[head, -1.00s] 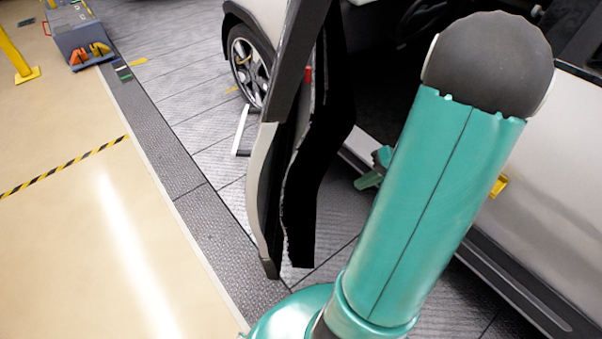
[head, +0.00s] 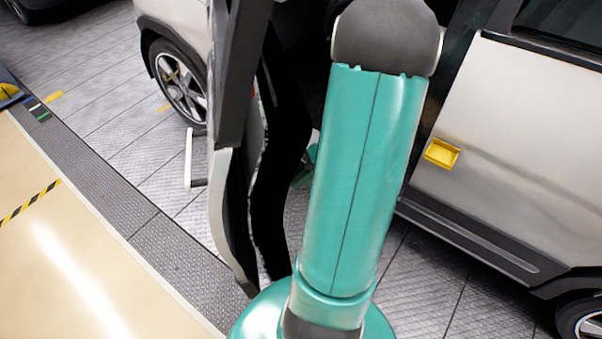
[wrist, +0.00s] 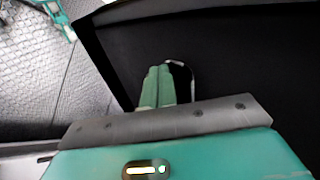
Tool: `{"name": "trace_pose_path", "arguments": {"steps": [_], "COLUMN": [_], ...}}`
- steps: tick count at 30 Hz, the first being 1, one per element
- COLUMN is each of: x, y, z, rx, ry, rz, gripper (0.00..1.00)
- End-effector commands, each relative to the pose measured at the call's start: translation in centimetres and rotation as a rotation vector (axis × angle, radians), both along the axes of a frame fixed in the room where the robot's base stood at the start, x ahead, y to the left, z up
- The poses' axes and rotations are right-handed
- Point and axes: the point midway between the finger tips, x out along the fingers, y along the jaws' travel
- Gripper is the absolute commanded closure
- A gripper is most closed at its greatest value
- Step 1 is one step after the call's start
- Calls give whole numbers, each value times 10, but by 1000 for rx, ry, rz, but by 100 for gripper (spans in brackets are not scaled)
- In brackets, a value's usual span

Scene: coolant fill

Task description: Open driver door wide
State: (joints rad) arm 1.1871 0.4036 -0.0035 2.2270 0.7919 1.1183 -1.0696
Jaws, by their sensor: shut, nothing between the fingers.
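The driver door (head: 232,180) stands swung out from the car at a wide angle, seen nearly edge-on in the head view, left of my arm. Its dark inner side (wrist: 230,60) fills much of the wrist view. My gripper (wrist: 158,75) shows there with its green fingers together and empty, in front of the dark panel beside a thin pale loop-shaped outline. I cannot tell whether the fingers touch the panel. In the head view my gripper is mostly hidden behind my arm.
The car's rear door (head: 500,140) with a yellow handle (head: 441,153) is closed at right. A front wheel (head: 181,83) stands beyond the driver door.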

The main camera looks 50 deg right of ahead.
Motion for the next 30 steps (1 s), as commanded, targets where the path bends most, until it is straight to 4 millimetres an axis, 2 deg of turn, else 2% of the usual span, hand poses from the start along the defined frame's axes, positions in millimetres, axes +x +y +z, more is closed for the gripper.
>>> {"name": "trace_pose_path", "arguments": {"steps": [9,18,30], "x": [31,55,58], "y": [37,62,63], "z": [-43,-41,-41], "rx": [3,1,0], "ry": [1,0,0], "rz": [3,2,0], "gripper": [100,100,100]}}
